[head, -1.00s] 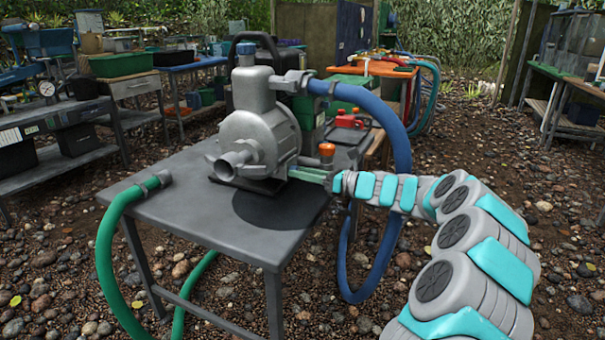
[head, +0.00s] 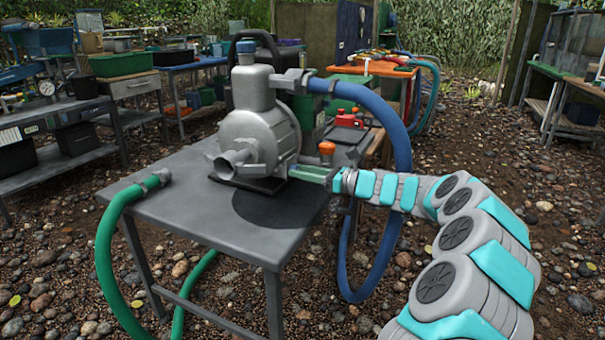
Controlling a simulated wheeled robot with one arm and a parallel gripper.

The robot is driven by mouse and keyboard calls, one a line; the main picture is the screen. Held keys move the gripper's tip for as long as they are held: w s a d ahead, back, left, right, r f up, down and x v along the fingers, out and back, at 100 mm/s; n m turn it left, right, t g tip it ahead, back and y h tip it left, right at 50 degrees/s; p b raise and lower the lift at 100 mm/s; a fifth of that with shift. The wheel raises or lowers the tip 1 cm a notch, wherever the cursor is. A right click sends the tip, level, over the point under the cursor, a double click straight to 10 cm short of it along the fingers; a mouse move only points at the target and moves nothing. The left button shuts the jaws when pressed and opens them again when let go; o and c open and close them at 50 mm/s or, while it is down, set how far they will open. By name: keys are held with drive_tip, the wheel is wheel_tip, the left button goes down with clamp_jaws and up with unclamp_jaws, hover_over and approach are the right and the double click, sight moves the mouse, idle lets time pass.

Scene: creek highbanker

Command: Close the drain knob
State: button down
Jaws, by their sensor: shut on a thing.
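The grey metal pump (head: 262,130) stands on the dark metal table, its outlet spout facing the front left. My gripper (head: 298,172) reaches in from the right, with its green fingers at the pump's lower right side. The fingers are shut on a small part there, apparently the drain knob, which they hide almost wholly. I cannot see the knob's own shape or angle. An orange-red cap (head: 326,148) stands just above and behind the fingers, apart from them.
A green hose (head: 105,245) hangs off the left edge of the table (head: 200,215). Workbenches stand behind; pebbly ground is open at right.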

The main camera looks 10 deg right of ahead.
drive_tip(key=n+b, duration=0.1)
drive_tip(key=n, duration=0.2)
drive_tip(key=shift+n+b, duration=0.3)
drive_tip(key=n+b, duration=0.3)
drive_tip(key=n, duration=0.1)
drive_tip(key=shift+f+n, duration=0.15)
drive_tip(key=shift+n, duration=0.15)
drive_tip(key=n+b, duration=0.5)
drive_tip(key=n, duration=0.1)
drive_tip(key=shift+b, duration=0.4)
drive_tip(key=shift+n+b, duration=0.65)
drive_tip(key=shift+n, duration=0.35)
drive_tip(key=c, duration=0.5)
unclamp_jaws()
